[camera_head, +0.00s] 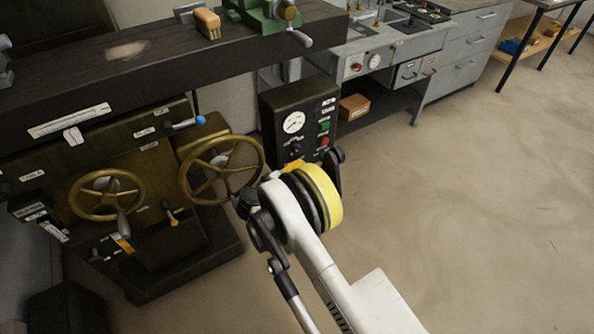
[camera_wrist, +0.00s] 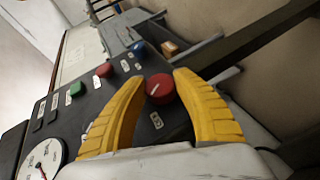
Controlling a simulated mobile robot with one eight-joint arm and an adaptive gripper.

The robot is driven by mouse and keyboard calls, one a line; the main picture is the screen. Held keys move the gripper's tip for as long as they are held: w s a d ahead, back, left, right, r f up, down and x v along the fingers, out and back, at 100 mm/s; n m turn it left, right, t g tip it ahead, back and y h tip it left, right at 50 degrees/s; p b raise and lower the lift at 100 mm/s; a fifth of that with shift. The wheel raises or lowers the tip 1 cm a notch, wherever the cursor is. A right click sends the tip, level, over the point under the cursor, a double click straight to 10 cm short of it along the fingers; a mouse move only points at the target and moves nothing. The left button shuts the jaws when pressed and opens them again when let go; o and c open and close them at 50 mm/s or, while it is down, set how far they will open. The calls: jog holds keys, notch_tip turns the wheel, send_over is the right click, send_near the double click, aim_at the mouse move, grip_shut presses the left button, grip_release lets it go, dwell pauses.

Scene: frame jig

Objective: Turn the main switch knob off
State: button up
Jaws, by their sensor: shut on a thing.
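The main switch knob, a round red knob (camera_wrist: 162,93) with a white pointer line on its face, sits on the dark control panel (camera_wrist: 115,88) in the wrist view. My gripper (camera_wrist: 160,84) has its two yellow fingers on either side of the knob and is shut on it. The pointer line runs slantwise across the picture; the labels by the knob are too small to read. In the head view my gripper (camera_head: 291,165) is at the lower part of the control box (camera_head: 272,112), and my wrist hides the knob.
The panel also carries a green button (camera_head: 324,127), a red button (camera_head: 324,142) and a white gauge (camera_head: 293,122). A blue button (camera_wrist: 138,45) shows in the wrist view. A brass handwheel (camera_head: 222,168) stands close left of my wrist. The floor at right is clear.

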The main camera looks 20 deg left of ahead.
dwell(0.3)
jog(key=o, duration=1.2)
jog(key=shift+w, duration=0.1)
jog(key=v, duration=1.2)
jog(key=shift+f, duration=0.1)
jog(key=shift+c, duration=0.2)
